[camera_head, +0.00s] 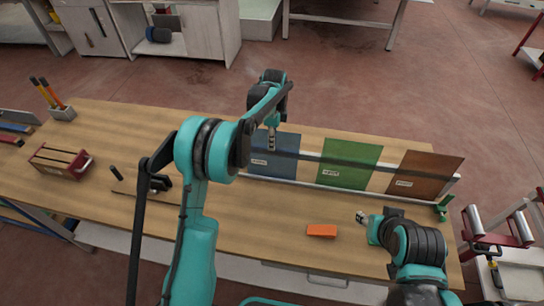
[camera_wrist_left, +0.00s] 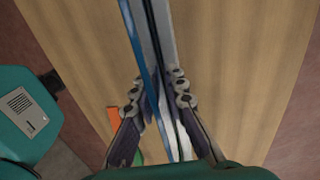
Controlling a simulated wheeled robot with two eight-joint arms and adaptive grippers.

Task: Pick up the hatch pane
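Three upright panes stand side by side in a rack on the bench: a blue pane (camera_head: 273,166), a green pane (camera_head: 347,164) and a brown pane (camera_head: 425,174). Each carries a small label too small to read, so I cannot tell which is the hatch pane. My left gripper (camera_head: 271,143) points down at the top of the blue pane. In the left wrist view its two fingers (camera_wrist_left: 158,92) are apart, on either side of the blue pane's thin edge (camera_wrist_left: 134,35). My right gripper (camera_head: 361,216) is low over the bench at the right; its fingers are too small to judge.
An orange block (camera_head: 321,231) lies on the wooden bench (camera_head: 262,215) in front of the panes. The rack's rails (camera_head: 380,167) run along the panes. A red-ended wooden box (camera_head: 60,160) and a pen holder (camera_head: 62,113) stand at the left. The front middle is mostly clear.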

